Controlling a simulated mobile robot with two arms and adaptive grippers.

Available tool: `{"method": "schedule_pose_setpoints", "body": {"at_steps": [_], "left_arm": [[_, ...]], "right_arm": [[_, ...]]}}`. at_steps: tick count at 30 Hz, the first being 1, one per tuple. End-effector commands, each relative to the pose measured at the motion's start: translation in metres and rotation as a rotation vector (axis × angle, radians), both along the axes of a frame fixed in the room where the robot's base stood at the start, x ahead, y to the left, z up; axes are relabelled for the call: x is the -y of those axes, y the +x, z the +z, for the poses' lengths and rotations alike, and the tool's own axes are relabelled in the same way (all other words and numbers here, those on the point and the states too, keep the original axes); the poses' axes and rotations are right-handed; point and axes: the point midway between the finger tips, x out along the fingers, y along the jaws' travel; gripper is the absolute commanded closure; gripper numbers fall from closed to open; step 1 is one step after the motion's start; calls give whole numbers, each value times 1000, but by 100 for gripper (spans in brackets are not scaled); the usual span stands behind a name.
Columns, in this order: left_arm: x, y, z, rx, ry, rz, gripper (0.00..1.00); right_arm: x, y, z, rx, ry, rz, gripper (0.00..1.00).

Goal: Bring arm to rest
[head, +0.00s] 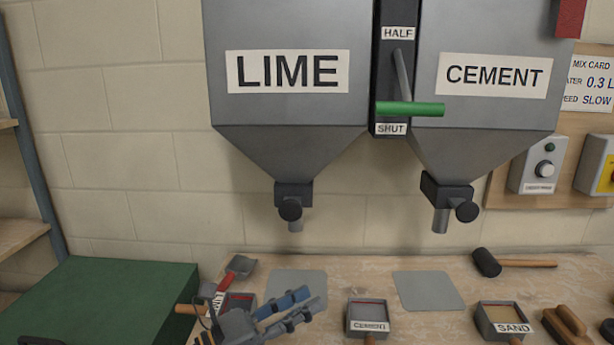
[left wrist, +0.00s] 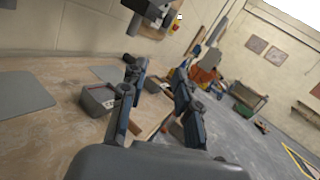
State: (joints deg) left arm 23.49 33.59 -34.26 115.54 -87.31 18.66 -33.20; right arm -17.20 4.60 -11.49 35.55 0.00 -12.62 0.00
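I do not make out my right gripper in either view.
Lime (head: 288,70) and cement (head: 490,80) hoppers hang above the bench (head: 380,275). A cement tub (head: 367,315), a sand tub (head: 500,318), a mallet (head: 490,263) and a wooden float (head: 565,325) are on it. A green box (head: 110,290) stands at left.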

Motion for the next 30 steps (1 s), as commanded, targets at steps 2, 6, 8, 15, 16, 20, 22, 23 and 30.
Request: {"method": "schedule_pose_setpoints", "body": {"at_steps": [2, 6, 8, 15, 16, 20, 22, 23, 30], "left_arm": [[-17, -2, 22, -152, -314, 64, 69], [-80, 9, 26, -453, -847, 230, 69], [-112, 12, 9, -591, -1062, 323, 69], [-205, -31, -133, -1137, -1775, 795, 69], [-210, -43, -152, -1197, -1841, 860, 69], [-218, -99, -217, -1413, -2054, 1124, 69], [-216, -127, -240, -1502, -2126, 1244, 69], [-215, -139, -249, -1536, -2151, 1296, 69], [-198, -226, -290, 1572, 2036, -1483, 69]], "right_arm": [[1, 0, 0, 0, -1, 0, 60], [2, 0, 0, 0, -2, 0, 60], [2, 0, 0, 0, -2, 0, 60], [2, 0, 0, 0, -2, 0, 60], [2, 0, 0, 0, -2, 0, 60], [2, 0, 0, 0, -2, 0, 60], [2, 0, 0, 0, -2, 0, 60], [2, 0, 0, 0, -2, 0, 60], [1, 0, 0, 0, -2, -1, 60]]}}
